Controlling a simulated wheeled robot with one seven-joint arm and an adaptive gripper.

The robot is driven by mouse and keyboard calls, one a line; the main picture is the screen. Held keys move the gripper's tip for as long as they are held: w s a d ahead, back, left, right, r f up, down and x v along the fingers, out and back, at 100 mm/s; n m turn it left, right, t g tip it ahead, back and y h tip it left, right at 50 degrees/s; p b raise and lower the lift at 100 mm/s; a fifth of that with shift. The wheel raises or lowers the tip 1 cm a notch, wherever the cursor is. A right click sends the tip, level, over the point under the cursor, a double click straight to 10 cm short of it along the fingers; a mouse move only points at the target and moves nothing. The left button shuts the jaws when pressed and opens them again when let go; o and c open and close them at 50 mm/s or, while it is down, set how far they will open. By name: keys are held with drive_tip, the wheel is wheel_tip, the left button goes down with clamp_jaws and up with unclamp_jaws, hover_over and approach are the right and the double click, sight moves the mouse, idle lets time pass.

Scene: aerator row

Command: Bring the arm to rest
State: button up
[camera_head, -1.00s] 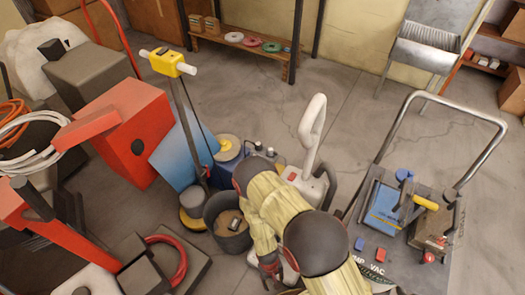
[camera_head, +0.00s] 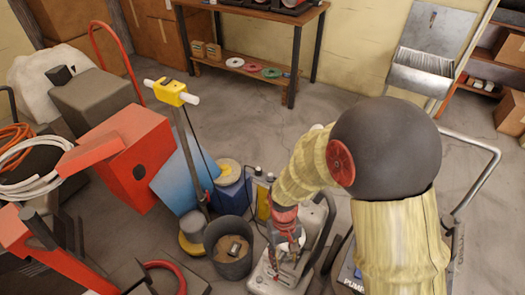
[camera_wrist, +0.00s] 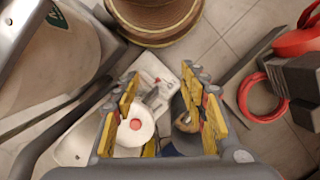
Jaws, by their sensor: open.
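My gripper (camera_head: 286,258) shows in the lower middle of the head view, pointing down over a pale machine with a grey handle (camera_head: 268,284). In the wrist view my gripper (camera_wrist: 161,80) has its two yellow-padded fingers spread apart, with nothing held between them. Below and between the fingers is a white rounded part with a red spot (camera_wrist: 136,124). My arm bends down from a raised dark elbow on the right, and hides part of the floor and of the cart behind it.
A dark bucket (camera_head: 231,262) stands left of my gripper. A floor machine with a yellow head (camera_head: 171,93), a blue panel (camera_head: 184,176) and a red machine (camera_head: 124,150) stand farther left. A metal cart handle (camera_head: 482,185) is at right. Open floor (camera_head: 245,115) lies behind.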

drive_tip(key=s+d+r+m+t+p, duration=0.1)
drive_tip(key=d+r+t, duration=0.2)
drive_tip(key=r, duration=0.9)
drive_tip(key=s+d+r+m+t+p, duration=0.1)
drive_tip(key=d+r, duration=0.4)
drive_tip(key=r, duration=0.7)
drive_tip(key=s+d+r+m+t+p, duration=0.1)
drive_tip(key=d+r+t, duration=0.3)
drive_tip(key=r, duration=0.8)
drive_tip(key=shift+s+r+t+y+p, duration=0.35)
drive_tip(key=shift+s+y+p, duration=0.1)
drive_tip(key=shift+s, duration=0.45)
